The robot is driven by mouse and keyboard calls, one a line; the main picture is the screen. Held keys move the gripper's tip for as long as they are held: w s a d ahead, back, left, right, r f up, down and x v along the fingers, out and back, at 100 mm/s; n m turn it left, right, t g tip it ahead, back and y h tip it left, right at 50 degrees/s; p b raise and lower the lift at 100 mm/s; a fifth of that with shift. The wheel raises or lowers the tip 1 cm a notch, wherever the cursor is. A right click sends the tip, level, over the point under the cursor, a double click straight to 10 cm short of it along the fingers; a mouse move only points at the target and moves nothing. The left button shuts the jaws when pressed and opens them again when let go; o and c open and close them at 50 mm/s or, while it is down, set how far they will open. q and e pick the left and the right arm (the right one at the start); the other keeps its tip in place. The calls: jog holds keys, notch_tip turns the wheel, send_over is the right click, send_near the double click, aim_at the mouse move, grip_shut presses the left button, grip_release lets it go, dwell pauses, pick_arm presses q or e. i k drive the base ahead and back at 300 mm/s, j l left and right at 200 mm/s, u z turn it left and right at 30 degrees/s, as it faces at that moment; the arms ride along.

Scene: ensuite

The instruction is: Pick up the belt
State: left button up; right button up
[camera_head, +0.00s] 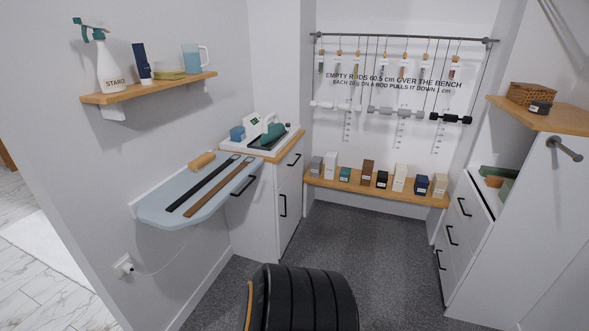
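Two belts lie side by side, flat and stretched out, on a pale blue fold-down board (160,215) fixed to the left wall. One is a black belt (205,188), nearer the wall. The other is a brown belt (222,186), nearer the board's free edge. Both run from the board's near end toward the counter at its far end. Neither gripper shows in the head view, and nothing touches the belts.
A cork-coloured roll (201,160) lies behind the belts. A wall shelf (150,89) with a spray bottle (109,65) overhangs the board. A cabinet (281,193) adjoins its far end. The dark carpet (375,240) is clear; a drawer unit (470,230) stands right.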

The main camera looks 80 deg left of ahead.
aim_at(200, 204)
jog(key=u, duration=3.35)
